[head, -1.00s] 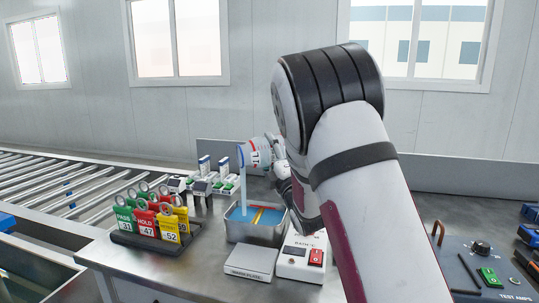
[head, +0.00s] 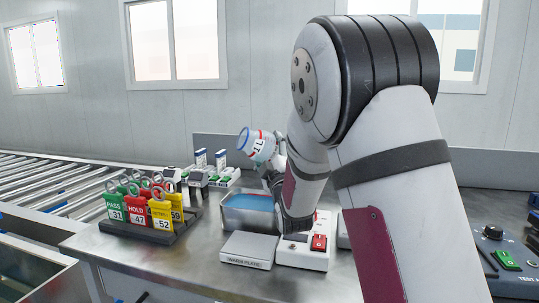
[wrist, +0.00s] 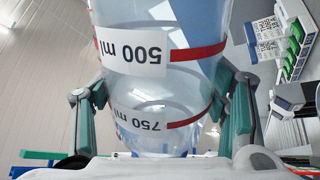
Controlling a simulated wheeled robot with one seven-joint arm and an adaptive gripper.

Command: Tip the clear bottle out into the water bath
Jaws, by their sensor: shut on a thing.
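My gripper (wrist: 168,115) is shut on the clear bottle (wrist: 160,75), one finger on each side of it in the wrist view. The bottle has red bands and white labels reading 500 ml and 750 ml. In the head view the bottle (head: 262,147) is held tilted above the water bath, its blue-rimmed end up and to the left. No stream comes from it. The water bath (head: 233,226) is a metal tub with blue liquid inside, and my wrist hides its right part. I cannot tell whether any liquid is left in the bottle.
A white plate unit (head: 248,250) and a white control box with a red switch (head: 319,243) stand in front of the bath. A rack of coloured tags (head: 140,230) is at left. Small boxed units (head: 210,172) stand behind, and a roller conveyor (head: 50,185) is beyond.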

